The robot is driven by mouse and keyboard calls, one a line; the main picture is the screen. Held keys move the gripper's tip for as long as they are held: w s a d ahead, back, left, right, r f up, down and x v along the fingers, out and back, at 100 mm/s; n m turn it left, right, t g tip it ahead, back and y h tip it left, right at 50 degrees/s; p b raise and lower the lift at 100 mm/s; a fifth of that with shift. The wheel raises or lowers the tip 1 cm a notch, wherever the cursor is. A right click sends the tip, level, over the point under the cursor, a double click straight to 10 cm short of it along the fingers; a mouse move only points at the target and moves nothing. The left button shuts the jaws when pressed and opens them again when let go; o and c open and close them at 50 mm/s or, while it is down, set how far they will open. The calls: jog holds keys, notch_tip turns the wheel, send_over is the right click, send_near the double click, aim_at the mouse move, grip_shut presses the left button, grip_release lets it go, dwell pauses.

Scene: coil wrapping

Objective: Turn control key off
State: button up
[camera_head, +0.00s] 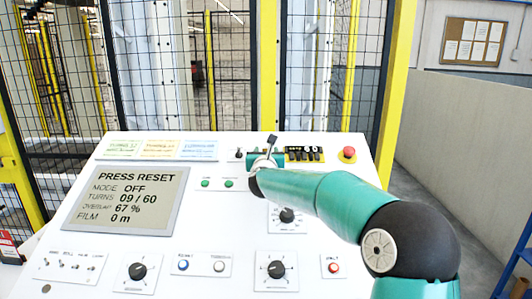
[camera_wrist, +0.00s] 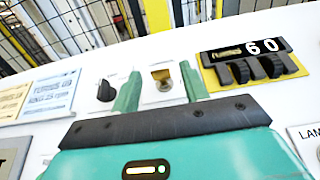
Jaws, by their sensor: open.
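The control key (camera_wrist: 162,76) is a small brass-coloured piece in a white plate on the sloped white control panel (camera_head: 218,262). In the wrist view it sits between the two green fingers of my gripper (camera_wrist: 161,82), with a gap visible on both sides. My gripper is open. In the head view my gripper (camera_head: 264,158) is at the panel's upper edge, and it and my wrist hide the key there.
A black knob (camera_wrist: 106,91) is just left of the left finger. A yellow counter block (camera_wrist: 247,62) reading 60 is close on the right. A red button (camera_head: 347,154) is further right. The display (camera_head: 126,200) reads PRESS RESET, MODE OFF. Mesh fencing stands behind.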

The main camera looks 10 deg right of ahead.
jog(key=shift+w, duration=0.35)
jog(key=shift+s, duration=0.1)
grip_shut()
jog(key=shift+d, duration=0.1)
